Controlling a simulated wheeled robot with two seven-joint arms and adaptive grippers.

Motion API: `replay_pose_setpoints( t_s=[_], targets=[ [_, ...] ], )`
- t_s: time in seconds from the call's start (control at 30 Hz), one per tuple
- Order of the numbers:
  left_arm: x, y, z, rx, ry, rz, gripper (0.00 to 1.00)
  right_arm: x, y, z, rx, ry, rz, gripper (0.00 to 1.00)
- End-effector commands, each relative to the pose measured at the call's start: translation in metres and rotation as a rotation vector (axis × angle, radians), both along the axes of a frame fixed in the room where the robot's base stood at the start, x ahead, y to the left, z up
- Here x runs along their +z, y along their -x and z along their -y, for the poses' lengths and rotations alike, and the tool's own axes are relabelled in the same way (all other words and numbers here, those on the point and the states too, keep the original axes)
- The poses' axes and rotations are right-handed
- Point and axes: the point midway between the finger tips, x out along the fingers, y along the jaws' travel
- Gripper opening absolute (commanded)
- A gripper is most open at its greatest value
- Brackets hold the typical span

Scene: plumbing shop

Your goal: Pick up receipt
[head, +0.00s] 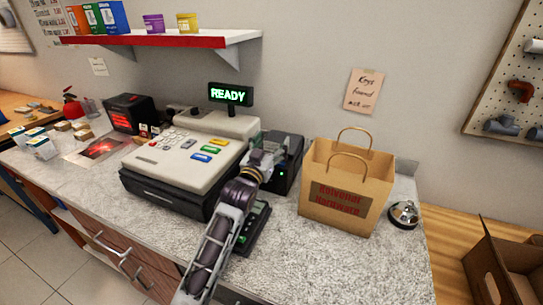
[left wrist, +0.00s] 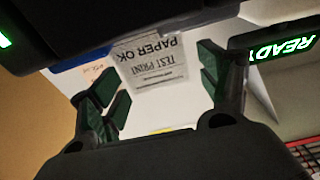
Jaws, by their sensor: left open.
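The receipt (left wrist: 152,62) is a pale paper slip printed "TEST PRINT PAPER OK", upside down in the left wrist view. My left gripper (left wrist: 160,88) is open, with one dark green finger to each side of the slip's lower part in that picture. Whether the slip reaches in between the fingertips I cannot tell. In the head view my left gripper (head: 264,160) is over the counter, between the cash register (head: 190,158) and the black receipt printer (head: 287,168) with a green light. There the gripper hides the receipt. My right gripper is not in view.
A paper bag (head: 346,188) stands right of the printer, with a bell (head: 404,214) beside it. A card terminal (head: 254,228) sits under my left arm. The READY display (head: 230,94) rises behind the register. The front right of the counter (head: 340,265) is clear.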

Motion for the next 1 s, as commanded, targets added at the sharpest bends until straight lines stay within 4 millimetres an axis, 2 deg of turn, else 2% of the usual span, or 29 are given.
replay_pose_setpoints(
  t_s=[0.33, 0.63, 1.0],
  targets=[
    [0.0002, 0.0002, 0.0, 0.0, 0.0, 0.001, 0.76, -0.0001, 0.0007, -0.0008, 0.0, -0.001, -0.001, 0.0],
    [0.0002, 0.0003, -0.0001, 0.0, 0.0, 0.001, 0.43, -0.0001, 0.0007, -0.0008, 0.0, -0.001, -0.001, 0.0],
    [0.0006, 0.0003, -0.0001, 0.0, 0.0, 0.001, 0.43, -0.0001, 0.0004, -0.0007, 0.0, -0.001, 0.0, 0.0]
  ],
)
